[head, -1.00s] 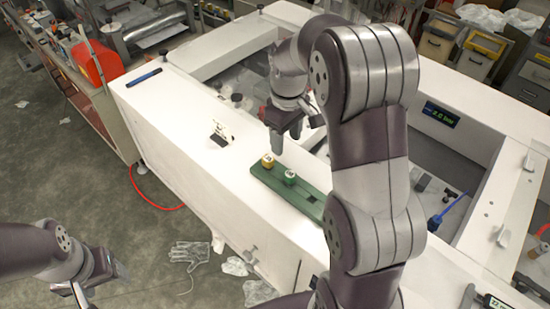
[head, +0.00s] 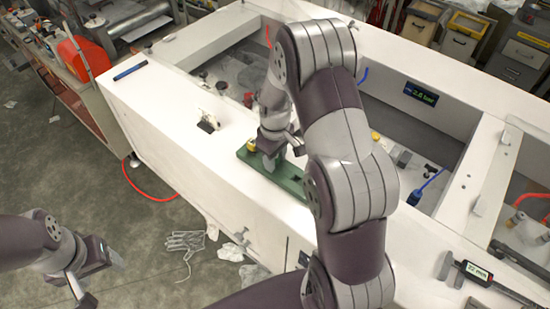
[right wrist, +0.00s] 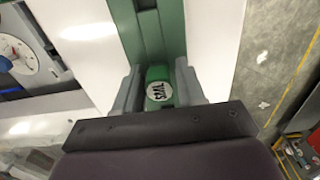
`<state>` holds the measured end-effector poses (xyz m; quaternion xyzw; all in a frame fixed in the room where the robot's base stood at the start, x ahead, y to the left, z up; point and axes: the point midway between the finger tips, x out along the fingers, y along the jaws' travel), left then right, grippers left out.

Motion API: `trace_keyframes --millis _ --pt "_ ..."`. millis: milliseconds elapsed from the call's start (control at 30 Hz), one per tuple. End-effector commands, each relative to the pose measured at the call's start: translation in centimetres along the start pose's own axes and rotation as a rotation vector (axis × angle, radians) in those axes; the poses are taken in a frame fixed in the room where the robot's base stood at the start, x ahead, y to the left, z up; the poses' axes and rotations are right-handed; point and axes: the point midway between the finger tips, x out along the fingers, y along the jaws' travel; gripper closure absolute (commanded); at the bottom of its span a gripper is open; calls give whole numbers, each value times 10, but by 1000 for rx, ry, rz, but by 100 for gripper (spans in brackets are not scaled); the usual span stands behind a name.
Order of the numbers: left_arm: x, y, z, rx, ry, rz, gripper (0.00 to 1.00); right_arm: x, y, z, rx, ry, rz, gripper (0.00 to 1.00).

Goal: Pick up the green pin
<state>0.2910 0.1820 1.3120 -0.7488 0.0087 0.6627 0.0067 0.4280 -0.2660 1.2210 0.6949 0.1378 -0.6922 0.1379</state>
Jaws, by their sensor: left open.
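The green pin (right wrist: 159,92) has a white lettered top and sits between the two fingers of my right gripper (right wrist: 160,88) in the right wrist view. The fingers stand very close on either side; I cannot tell whether they press on it. In the head view my right gripper (head: 269,162) reaches down to the green rack (head: 290,182) and hides the green pin. The rack also shows in the right wrist view (right wrist: 150,30). My left gripper (head: 98,282) is open and empty at the lower left, away from the bench.
A yellow pin (head: 251,145) stands at the rack's left end, close to my right gripper. A small white-and-black item (head: 208,122) and a blue bar (head: 130,71) lie on the white frame (head: 165,105).

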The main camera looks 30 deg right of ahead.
Motion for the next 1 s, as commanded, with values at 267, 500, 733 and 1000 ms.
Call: trace_keyframes --millis 267,500,733,1000 --pt "0 0 0 0 0 0 35 0 0 0 0 0 0 99" --pt "8 0 1 0 0 0 35 -6 1 -1 0 4 3 99" --pt "34 0 4 0 0 0 35 -39 -2 2 0 5 4 99" --pt "66 0 8 0 0 0 35 -77 -36 59 0 7 5 99"
